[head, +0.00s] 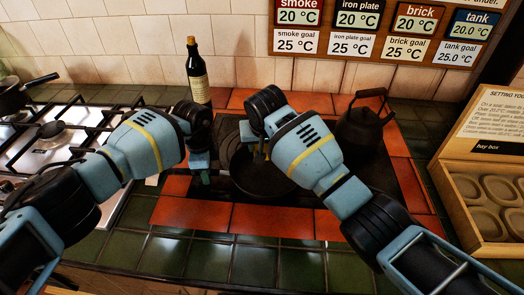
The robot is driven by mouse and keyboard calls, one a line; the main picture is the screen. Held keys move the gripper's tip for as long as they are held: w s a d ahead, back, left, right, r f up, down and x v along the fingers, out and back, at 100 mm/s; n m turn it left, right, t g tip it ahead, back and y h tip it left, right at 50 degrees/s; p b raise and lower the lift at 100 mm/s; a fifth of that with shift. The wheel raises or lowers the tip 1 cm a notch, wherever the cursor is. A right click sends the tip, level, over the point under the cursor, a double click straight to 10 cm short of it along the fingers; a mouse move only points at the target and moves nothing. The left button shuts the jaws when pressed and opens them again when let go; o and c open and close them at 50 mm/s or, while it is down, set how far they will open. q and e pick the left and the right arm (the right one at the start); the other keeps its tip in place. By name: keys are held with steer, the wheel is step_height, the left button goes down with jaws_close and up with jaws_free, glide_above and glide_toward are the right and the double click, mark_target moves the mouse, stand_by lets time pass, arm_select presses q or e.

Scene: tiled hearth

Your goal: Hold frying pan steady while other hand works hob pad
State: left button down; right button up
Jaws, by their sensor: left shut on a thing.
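The dark frying pan (262,187) sits on the black hob (408,182), partly covered by my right arm. My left gripper (204,178) is low at the pan's left side, shut on the pan, with the grip itself mostly hidden by the wrist. My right gripper (259,155) points down over the pan's far part. Its fingertips are largely hidden behind the wrist, so I cannot tell whether it is open. I cannot make out the hob pad clearly.
A dark kettle (361,132) stands right of the pan, near my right wrist. A wine bottle (198,78) stands behind my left gripper. A gas stove (45,140) with a saucepan (14,98) is at left; a wooden hay box (484,205) is at right.

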steer(key=shift+r, duration=1.65)
arm_select(q)
steer(key=c, duration=1.2)
jaws_free()
steer(key=shift+o, duration=0.2)
step_height(320, 180, up, 12)
arm_select(e)
steer(key=shift+f, duration=0.1)
